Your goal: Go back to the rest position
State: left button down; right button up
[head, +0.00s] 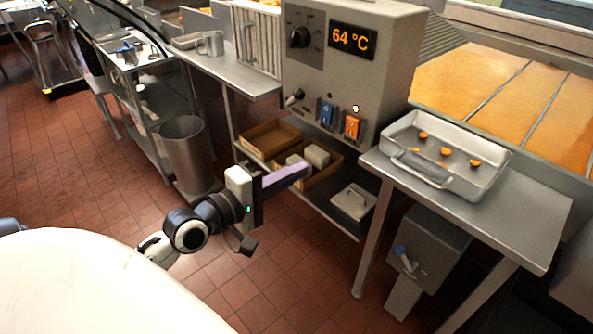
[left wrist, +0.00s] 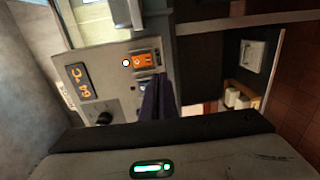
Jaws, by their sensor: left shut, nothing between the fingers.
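My left gripper (head: 285,177) reaches in from the lower left in the head view and is held over the floor in front of the steel machine. Its purple fingers are shut together with nothing between them. They also show in the left wrist view (left wrist: 158,100), in front of the machine's panel. The control box (head: 352,60) has a display reading 64 °C, a dark knob, a small lever, a blue switch (head: 326,114) and an orange switch (head: 352,127). The fingertips are apart from the switches in the head view. My right gripper is not seen.
A metal tray (head: 463,187) with several orange pieces stands on the steel table at right. Wooden boxes (head: 268,139) sit on the low shelf, with a white-lidded container (head: 352,203) nearby. A steel bin (head: 188,150) stands at left. The tiled floor (head: 95,195) is clear at left.

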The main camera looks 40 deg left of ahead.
pick_arm(q)
jog(key=s+d+f+m+g, duration=0.2)
jog(key=s+d+f+m, duration=0.3)
jog(key=f, duration=0.5)
jog(key=s+d+f+m+g, duration=0.3)
jog(key=s+d+f+m, duration=0.3)
jog(key=f, duration=0.4)
jog(key=s+d+f+m+g, duration=0.3)
jog(key=s+d+f+m, duration=0.3)
jog(key=f, duration=0.4)
jog(key=shift+s+m, duration=0.4)
jog(key=shift+m, duration=0.3)
